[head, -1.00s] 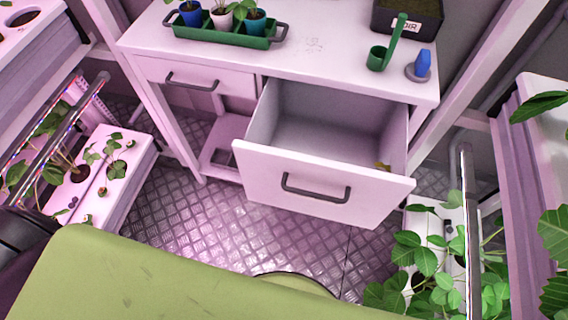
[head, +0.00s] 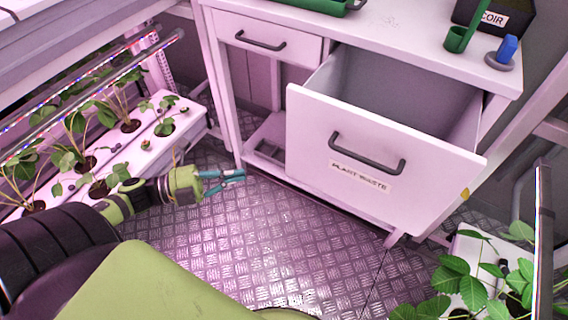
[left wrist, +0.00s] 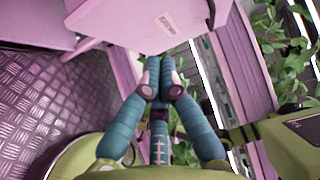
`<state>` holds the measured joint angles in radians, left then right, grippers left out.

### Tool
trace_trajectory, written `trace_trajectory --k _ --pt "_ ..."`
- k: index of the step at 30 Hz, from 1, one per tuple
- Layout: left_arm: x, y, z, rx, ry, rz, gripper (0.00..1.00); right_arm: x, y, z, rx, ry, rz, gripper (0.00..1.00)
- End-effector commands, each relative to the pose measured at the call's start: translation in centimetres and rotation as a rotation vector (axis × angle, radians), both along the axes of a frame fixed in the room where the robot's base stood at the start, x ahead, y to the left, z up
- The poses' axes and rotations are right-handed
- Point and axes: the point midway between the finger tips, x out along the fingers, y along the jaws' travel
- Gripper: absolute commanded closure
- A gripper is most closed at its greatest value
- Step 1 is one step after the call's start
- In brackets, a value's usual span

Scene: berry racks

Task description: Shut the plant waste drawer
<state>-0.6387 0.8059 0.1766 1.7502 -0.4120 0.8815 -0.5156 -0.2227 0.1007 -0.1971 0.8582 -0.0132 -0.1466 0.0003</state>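The plant waste drawer (head: 300,120) stands pulled out of the white bench, its inside grey. Its front has a dark bar handle (head: 367,152) and a "PLANT WASTE" label (head: 360,177); the label also shows in the left wrist view (left wrist: 167,20). My left gripper (head: 240,176) is left of the drawer front and apart from it, above the floor. My right gripper is not in view.
A shut smaller drawer (head: 265,42) is at the bench's left. A green scoop (head: 458,38), blue item (head: 508,48) and coir box (head: 495,15) stand on top. Planted racks flank both sides, with leaves (head: 470,285) at lower right. The patterned floor (head: 260,245) before the drawer is clear.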

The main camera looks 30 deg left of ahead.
Motion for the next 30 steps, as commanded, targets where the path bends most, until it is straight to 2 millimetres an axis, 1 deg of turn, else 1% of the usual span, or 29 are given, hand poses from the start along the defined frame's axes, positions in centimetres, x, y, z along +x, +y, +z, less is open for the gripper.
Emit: trace_trajectory --k 5,16,18,22,26,30 --pt "1.6 -1.7 0.3 -0.003 -0.006 -0.002 1.00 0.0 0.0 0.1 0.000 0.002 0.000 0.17" --pt "7.2 -7.4 0.3 -0.004 -0.004 0.002 1.00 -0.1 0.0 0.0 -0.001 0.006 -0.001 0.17" --pt "8.2 -7.1 0.1 -0.002 -0.002 0.005 1.00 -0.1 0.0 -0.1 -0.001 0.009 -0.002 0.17" --pt "9.6 -7.1 0.1 -0.003 0.000 0.004 1.00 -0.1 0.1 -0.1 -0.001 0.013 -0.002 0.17" --pt "10.4 -7.2 0.1 -0.003 0.000 0.004 1.00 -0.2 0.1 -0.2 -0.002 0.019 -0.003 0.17" --pt "10.7 -7.2 0.0 -0.004 0.003 0.004 1.00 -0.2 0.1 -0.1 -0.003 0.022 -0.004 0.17"
